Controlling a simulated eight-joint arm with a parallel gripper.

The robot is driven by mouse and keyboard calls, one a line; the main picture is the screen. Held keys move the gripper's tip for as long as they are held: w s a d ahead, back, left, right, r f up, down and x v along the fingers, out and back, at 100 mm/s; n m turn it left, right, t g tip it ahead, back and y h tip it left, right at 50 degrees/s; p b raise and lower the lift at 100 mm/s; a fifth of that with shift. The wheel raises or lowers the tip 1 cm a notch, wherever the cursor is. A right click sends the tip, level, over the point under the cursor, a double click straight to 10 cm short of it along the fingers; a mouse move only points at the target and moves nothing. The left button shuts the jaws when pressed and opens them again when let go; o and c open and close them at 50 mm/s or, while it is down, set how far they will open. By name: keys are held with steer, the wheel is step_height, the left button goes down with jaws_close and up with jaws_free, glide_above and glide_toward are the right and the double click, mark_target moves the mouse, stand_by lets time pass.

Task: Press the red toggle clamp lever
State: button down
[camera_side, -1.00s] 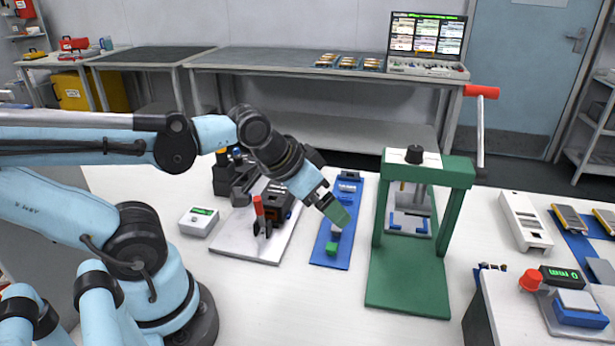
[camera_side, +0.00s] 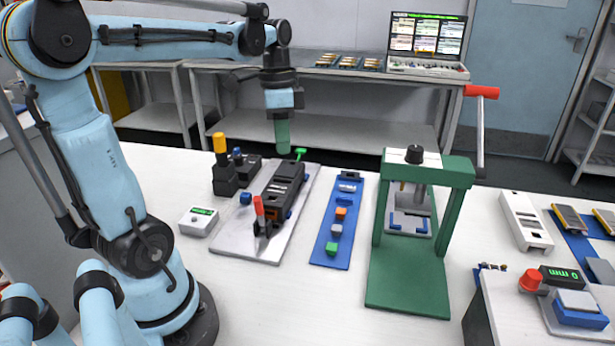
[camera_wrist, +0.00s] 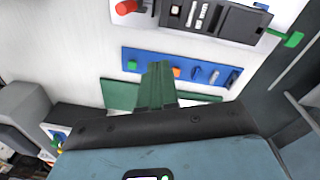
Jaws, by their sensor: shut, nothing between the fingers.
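The red toggle clamp lever (camera_side: 258,206) stands upright on its black clamp at the front of a light metal plate (camera_side: 236,240). Its red end also shows at the top left of the wrist view (camera_wrist: 126,7). My gripper (camera_side: 283,149) is shut and empty, with its green fingers pointing down. It hangs behind and above the black fixture (camera_side: 284,186), clear of the lever. In the wrist view the green fingers (camera_wrist: 157,66) point toward the blue strip.
A green handle (camera_side: 300,152) rises at the fixture's far end, close to my fingertips in the side view. The blue strip (camera_side: 328,247) with coloured buttons and a green press frame (camera_side: 455,215) stand to the right. A yellow-topped black post (camera_side: 220,160) stands left.

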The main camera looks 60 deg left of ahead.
steer(key=s+a+r+m+g+h, duration=0.1)
steer(key=a+m+g+h, duration=0.1)
steer(key=a, duration=0.4)
steer(key=shift+s+a+r, duration=0.15)
steer(key=shift+s+r, duration=0.1)
steer(key=shift+s, duration=0.15)
steer(key=shift+f, duration=0.15)
glide_toward(260, 211)
steer(key=a+f, duration=0.1)
steer(key=w+a+f, duration=0.1)
steer(key=f, duration=0.1)
steer(key=w+a+f, duration=0.1)
steer(key=a, duration=0.1)
steer(key=shift+f, duration=0.4)
steer(key=shift+s+d+f, duration=0.1)
steer(key=shift+s+d, duration=0.45)
steer(key=shift+d, duration=0.25)
steer(key=shift+s+d+f, duration=0.1)
steer(key=shift+s+d, duration=0.4)
steer(key=shift+d, duration=0.3)
steer(key=shift+d, duration=0.1)
steer(key=shift+s+d+t+y, duration=0.15)
steer(key=shift+t+y, duration=0.15)
steer(key=shift+t, duration=0.2)
